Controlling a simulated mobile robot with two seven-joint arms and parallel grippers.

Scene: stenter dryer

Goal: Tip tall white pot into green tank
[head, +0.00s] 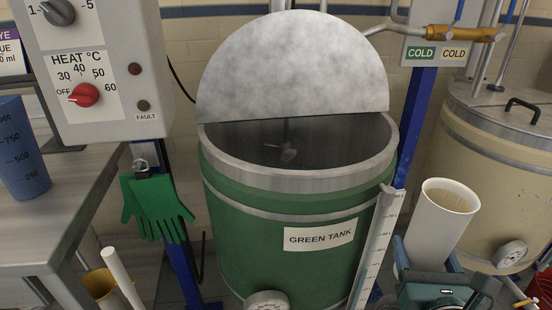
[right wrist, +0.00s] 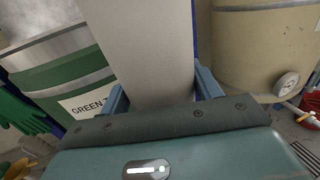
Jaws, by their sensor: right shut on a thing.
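The tall white pot (head: 441,225) is at the right of the head view, slightly tilted, with its open mouth up; pale contents seem to show inside. My right gripper (head: 430,268) is shut on its lower part. In the right wrist view, the pot (right wrist: 150,50) stands between the two blue fingers (right wrist: 160,92). The green tank (head: 270,245) is in the middle of the head view, left of the pot and apart from it. Its half lid is raised, its front is open, and a stirrer shows inside. The tank also shows in the right wrist view (right wrist: 62,72). My left gripper is not in view.
A measuring scale (head: 373,245) stands upright at the tank's right side, between tank and pot. A cream tank (head: 490,165) with a closed lid is at right. Green gloves (head: 155,207) hang left. A blue measuring jug (head: 20,150) stands on the left bench. A brass-fitted pipe (head: 455,33) runs above.

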